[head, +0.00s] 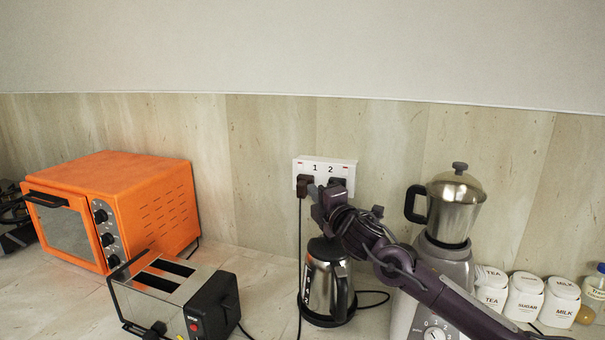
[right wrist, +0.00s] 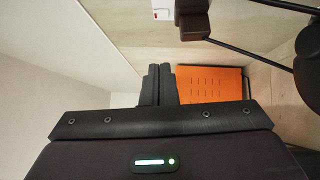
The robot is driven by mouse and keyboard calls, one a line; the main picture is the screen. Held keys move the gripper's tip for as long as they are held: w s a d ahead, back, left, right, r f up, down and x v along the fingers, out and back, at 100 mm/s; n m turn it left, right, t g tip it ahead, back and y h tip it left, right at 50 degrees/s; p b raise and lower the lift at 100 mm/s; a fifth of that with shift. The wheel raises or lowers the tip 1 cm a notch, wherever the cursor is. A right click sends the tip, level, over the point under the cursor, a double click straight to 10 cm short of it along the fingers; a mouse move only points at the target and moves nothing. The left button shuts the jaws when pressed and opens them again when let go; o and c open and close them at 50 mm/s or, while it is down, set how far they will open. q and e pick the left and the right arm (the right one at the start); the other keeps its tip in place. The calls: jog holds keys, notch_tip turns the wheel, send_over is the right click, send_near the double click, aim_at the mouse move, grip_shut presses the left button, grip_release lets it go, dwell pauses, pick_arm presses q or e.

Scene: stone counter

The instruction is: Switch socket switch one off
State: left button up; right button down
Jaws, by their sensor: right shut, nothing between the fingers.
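The white double socket (head: 325,165) is on the wall panel, marked 1 on the left and 2 on the right. A dark plug (head: 303,184) sits below the 1, its cord hanging down. My right gripper (head: 314,193) is shut and empty, its tips close to this plug, just below the socket; I cannot tell if they touch. In the right wrist view, the shut fingers (right wrist: 158,84) are apart from a switch with a red mark (right wrist: 161,14) on the white socket edge at the top. Which switch this is, and its position, I cannot tell. My left gripper is not in view.
A metal kettle (head: 322,285) stands below my right arm. A blender (head: 450,225) stands to the right, close to the arm. A toaster (head: 175,290) and an orange oven (head: 125,205) are on the left. Canisters (head: 525,297) line the right side.

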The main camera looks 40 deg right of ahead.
aim_at(301, 183)
jog(key=p+x, duration=0.1)
jog(key=x, duration=0.3)
jog(key=d+p+x, duration=0.1)
jog(key=p+x, duration=0.1)
jog(key=x, duration=0.2)
jog(key=p+x, duration=0.2)
jog(key=x, duration=0.2)
jog(key=shift+s+d+r, duration=0.2)
jog(key=shift+s+d, duration=0.1)
jog(key=shift+d, duration=0.05)
jog(key=shift+w+d, duration=0.25)
jog(key=shift+d, duration=0.35)
jog(key=shift+p, duration=0.3)
